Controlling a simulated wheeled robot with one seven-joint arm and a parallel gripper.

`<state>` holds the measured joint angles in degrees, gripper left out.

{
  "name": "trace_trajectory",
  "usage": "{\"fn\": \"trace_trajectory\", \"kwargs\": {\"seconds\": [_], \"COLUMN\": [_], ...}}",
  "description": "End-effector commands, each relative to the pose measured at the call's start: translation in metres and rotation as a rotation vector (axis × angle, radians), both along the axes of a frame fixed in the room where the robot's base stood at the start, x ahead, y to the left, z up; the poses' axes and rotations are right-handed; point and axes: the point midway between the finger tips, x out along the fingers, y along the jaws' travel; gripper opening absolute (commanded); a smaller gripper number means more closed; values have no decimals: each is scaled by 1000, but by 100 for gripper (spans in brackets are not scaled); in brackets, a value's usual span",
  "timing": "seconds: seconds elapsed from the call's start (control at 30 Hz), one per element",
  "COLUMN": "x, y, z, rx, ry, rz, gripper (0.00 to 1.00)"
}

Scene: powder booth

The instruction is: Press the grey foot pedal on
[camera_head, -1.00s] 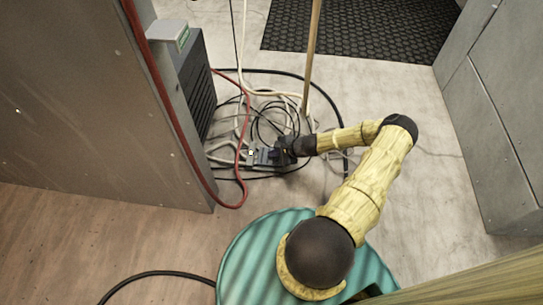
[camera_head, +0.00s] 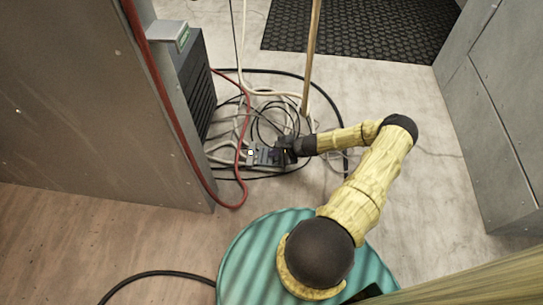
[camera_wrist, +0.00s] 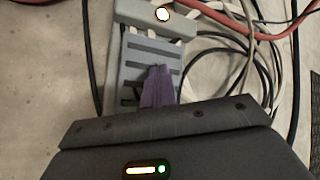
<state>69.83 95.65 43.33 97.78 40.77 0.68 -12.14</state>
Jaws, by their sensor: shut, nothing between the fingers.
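The grey foot pedal (camera_wrist: 134,58) lies on the floor among cables. In the wrist view it has a ribbed grey plate with dark slots and a lighter housing at its far end, where a small lamp (camera_wrist: 162,14) glows pale. My gripper (camera_wrist: 158,72) is shut and empty. Its fingertips are over the ribbed plate and appear to touch it. I cannot tell how far the plate is pressed down.
Black, white and red cables (camera_head: 242,185) loop around the pedal. A dark vented box (camera_head: 196,85) stands behind it at the left, beside a grey panel (camera_head: 90,100). A wooden pole (camera_head: 312,55) rises close by. Grey cabinets (camera_head: 495,120) stand at right. Bare floor lies between.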

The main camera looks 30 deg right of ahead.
Motion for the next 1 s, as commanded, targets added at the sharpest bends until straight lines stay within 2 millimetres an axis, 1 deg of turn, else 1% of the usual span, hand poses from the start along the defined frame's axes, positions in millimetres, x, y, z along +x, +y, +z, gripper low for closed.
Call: {"fn": "trace_trajectory", "kwargs": {"seconds": [0.2, 0.37, 0.63, 1.0], "x": [-1, -1, -1, -3], "y": [0, 0, 1, 1], "z": [-8, -11, -12, -7], "rx": [-2, -3, -3, -1], "ry": [1, 3, 5, 7], "rz": [-1, -1, -1, -1], "gripper": [0, 0, 0, 0]}}
